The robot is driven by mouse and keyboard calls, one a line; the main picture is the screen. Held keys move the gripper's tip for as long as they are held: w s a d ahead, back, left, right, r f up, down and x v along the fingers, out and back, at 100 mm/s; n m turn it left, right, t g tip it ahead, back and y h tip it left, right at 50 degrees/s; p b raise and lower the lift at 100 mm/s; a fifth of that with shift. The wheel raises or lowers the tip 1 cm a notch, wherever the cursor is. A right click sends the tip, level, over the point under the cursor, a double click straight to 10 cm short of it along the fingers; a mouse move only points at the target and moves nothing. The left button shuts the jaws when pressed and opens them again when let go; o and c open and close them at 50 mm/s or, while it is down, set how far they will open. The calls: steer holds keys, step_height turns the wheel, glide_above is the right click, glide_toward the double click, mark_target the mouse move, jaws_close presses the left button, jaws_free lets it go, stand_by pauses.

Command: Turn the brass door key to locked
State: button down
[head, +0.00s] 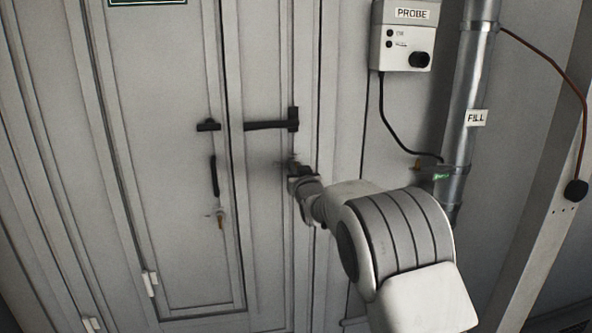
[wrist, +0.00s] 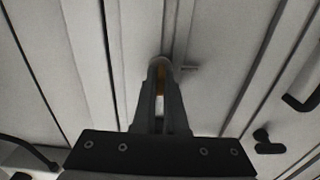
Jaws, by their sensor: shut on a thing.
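My gripper (head: 298,172) is at the right-hand door leaf, below a black latch bar, with its fingertips close to the door face. In the wrist view my gripper (wrist: 160,68) is shut on a narrow brass key (wrist: 160,84), of which only a sliver shows between the fingers. The fingers hide the rest of it, and its turn angle cannot be told. A small metal stub (wrist: 188,68) sticks out beside the fingertips. A similar brass-coloured piece (head: 220,222) hangs from a small fitting on the left door leaf, away from my gripper.
A black latch bar (head: 271,125) and a black pull handle (head: 214,176) stick out from the doors. To the right are a PROBE box (head: 405,36) with a hanging cable, a metal FILL pipe (head: 468,95) and a small green-tagged valve (head: 440,176).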

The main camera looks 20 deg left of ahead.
steer(key=shift+f, duration=0.1)
steer(key=m+b, duration=0.3)
steer(key=b, duration=0.1)
steer(key=shift+w+d+f, duration=0.1)
steer(key=shift+f, duration=0.05)
steer(key=m+b, duration=0.8)
steer(key=m, duration=0.2)
steer(key=m+b, duration=0.2)
steer(key=m, duration=0.2)
steer(key=shift+m, duration=0.3)
steer(key=shift+r+b, duration=0.2)
steer(key=shift+b, duration=0.1)
steer(key=c, duration=1)
jaws_free()
steer(key=shift+o, duration=0.2)
steer(key=shift+f, duration=0.1)
